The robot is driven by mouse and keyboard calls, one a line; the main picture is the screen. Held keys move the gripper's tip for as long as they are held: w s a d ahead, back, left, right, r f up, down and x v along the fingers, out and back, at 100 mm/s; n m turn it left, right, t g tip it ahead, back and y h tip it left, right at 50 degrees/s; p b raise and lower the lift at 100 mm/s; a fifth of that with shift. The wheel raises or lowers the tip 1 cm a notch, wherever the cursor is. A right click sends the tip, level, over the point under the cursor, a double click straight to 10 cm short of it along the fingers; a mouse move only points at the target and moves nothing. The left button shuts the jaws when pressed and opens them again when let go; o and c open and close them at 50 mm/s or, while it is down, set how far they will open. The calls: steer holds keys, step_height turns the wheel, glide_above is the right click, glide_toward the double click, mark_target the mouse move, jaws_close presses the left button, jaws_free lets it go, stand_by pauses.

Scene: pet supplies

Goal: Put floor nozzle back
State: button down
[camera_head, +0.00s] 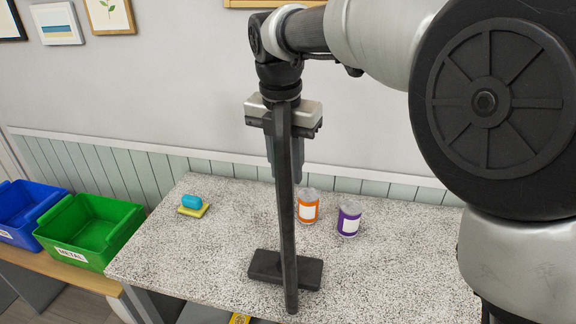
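A black floor nozzle (262,268), a flat dark bar, is near the front edge of the speckled table (400,280). A long dark tube (287,220) stands nearly upright in front of it and crosses it in the picture. I cannot tell whether tube and nozzle are joined. My gripper (285,180) points down above the table, with the tube running up in front of it. The tube hides the space between the fingers, so I cannot tell whether they grip it.
An orange-labelled can (308,207) and a purple-labelled can (349,219) stand right of the tube. A blue block on a yellow sponge-like piece (193,203) lies at the back left. Green (90,232) and blue (22,212) bins stand left of the table.

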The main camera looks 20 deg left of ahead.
steer(key=c, duration=1.4)
jaws_free()
steer(key=shift+f, duration=0.1)
steer(key=r, duration=0.4)
steer(key=s+r+p, duration=0.1)
steer(key=r, duration=0.7)
steer(key=shift+s+r+p, duration=0.1)
steer(key=shift+s+p, duration=0.1)
steer(key=shift+p, duration=0.15)
